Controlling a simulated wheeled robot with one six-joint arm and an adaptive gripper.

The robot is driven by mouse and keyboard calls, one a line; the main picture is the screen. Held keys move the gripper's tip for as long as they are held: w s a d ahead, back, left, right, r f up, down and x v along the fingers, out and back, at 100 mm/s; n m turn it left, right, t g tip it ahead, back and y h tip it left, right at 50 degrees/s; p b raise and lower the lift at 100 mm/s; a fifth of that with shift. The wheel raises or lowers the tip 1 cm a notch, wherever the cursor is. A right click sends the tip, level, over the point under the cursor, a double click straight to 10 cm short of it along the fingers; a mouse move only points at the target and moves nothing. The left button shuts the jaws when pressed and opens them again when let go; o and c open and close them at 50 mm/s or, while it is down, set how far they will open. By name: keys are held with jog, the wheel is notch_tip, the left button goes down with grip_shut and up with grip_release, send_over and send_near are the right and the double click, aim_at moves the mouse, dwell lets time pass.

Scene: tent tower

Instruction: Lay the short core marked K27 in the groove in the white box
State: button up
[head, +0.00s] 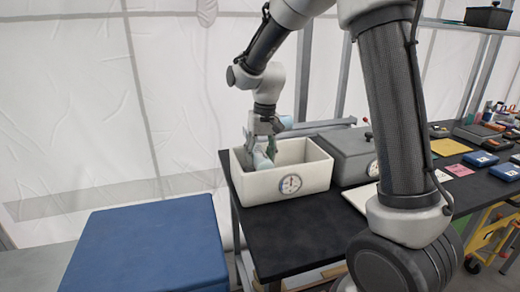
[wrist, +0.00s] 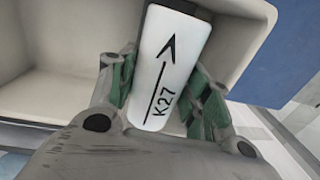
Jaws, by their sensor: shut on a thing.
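The white box (head: 290,182) stands on the black table, open at the top, with a round dial mark on its front. My gripper (head: 262,152) reaches down into the left part of the box. In the wrist view my gripper (wrist: 160,100) is shut on the short core (wrist: 168,62), a white piece marked K27 with a black arrow. The core lies between the two green-padded fingers, slightly tilted in the picture. The box's pale inside (wrist: 75,60) shows around it. The groove is hidden, and I cannot tell whether the core touches the box floor.
A grey lidded box (head: 350,160) stands right beside the white box. A blue block (head: 150,245) is at the lower left, apart from the black table (head: 300,235). Several small items lie farther right on the table. The table front before the white box is clear.

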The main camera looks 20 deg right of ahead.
jog(key=shift+f, duration=1.9)
jog(key=shift+f, duration=0.3)
jog(key=o, duration=1.3)
jog(key=shift+r, duration=0.1)
jog(key=r, duration=0.8)
jog(key=d+r, duration=0.1)
jog(key=r, duration=0.2)
jog(key=shift+d+r, duration=0.1)
jog(key=shift+r, duration=0.3)
